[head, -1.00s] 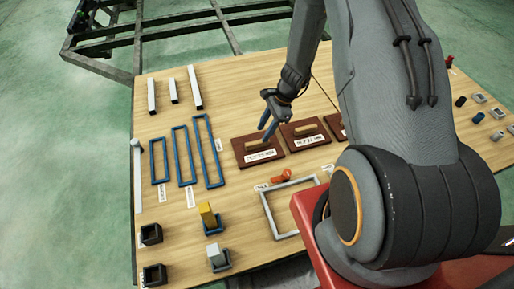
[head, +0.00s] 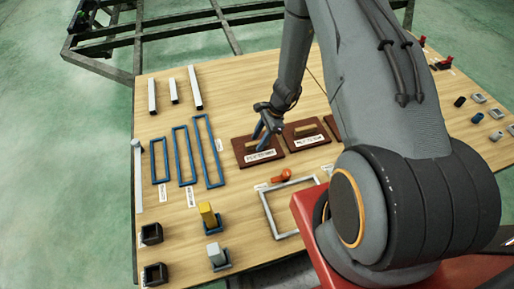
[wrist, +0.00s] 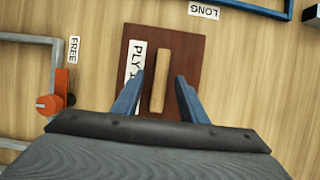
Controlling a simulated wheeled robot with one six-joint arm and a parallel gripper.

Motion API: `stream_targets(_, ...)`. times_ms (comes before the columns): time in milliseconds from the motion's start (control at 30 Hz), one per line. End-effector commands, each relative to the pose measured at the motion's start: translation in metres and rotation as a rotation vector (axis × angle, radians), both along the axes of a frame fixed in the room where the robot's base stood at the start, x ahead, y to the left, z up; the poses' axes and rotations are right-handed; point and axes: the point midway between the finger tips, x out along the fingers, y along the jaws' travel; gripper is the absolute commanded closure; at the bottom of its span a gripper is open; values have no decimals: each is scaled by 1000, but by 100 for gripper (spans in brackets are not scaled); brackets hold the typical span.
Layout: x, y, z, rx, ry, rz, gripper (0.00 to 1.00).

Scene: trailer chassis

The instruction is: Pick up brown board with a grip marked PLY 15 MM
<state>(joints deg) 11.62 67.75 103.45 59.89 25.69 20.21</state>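The brown board (head: 241,148) lies flat on the wooden table in the head view, leftmost in a row of brown boards. In the wrist view the board (wrist: 188,52) has a pale wooden grip bar (wrist: 161,70) and a white label (wrist: 135,62) reading "PLY 1"; the rest is hidden by a finger. My gripper (head: 261,134) is over this board. Its blue fingers are open in the wrist view (wrist: 160,78), one on each side of the grip, with gaps to it. I cannot tell how far above the board the tips are.
Another brown board (head: 296,142) lies close on the right. Blue frames (head: 181,156) lie to the left. An orange knob (head: 282,176) and a grey frame (head: 268,212) are in front. My arm hides part of the table's right side.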

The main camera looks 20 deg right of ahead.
Motion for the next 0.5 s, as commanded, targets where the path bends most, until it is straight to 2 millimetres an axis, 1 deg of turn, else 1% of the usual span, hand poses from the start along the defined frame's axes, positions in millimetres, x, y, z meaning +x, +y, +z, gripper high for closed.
stream_targets(500, 0, 0, -4, 0, 0, 0, 61)
